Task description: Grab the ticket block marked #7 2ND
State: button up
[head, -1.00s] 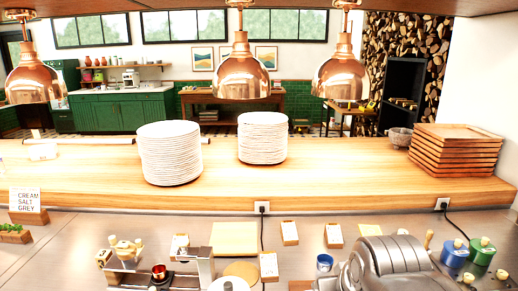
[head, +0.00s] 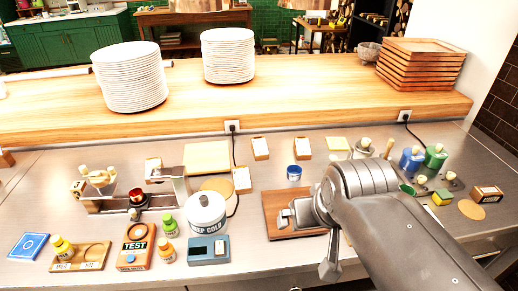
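Several small wooden blocks with pale faces stand on the steel counter in the head view. One block (head: 260,148) and another block (head: 303,148) are near the ledge. A third block (head: 241,180) is beside the round tan board, and a fourth block (head: 153,169) is further left. Their markings are too small to read, so I cannot tell which is #7 2ND. My gripper (head: 287,217) seems to be at the arm's left end, over a brown wooden board (head: 283,197), nearer the front than the blocks. Its fingers are too unclear to show open or shut.
A white lidded pot (head: 207,213), a blue cup (head: 294,173) and a blue-grey device (head: 208,250) stand near my gripper. A TEST box (head: 135,246) is at front left. Blue and green containers (head: 423,158) are at right. Plate stacks (head: 130,77) stand on the raised ledge.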

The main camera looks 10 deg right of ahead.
dwell(0.4)
jog(key=c, duration=0.6)
jog(key=shift+o, duration=0.2)
jog(key=shift+w, duration=0.1)
jog(key=w+r, duration=0.3)
jog(key=w, duration=0.7)
jog(key=n+g, duration=0.1)
send_over(259, 144)
jog(key=s, duration=0.4)
notch_tip(259, 144, down, 11)
jog(key=x, duration=1)
jog(key=shift+f, duration=0.35)
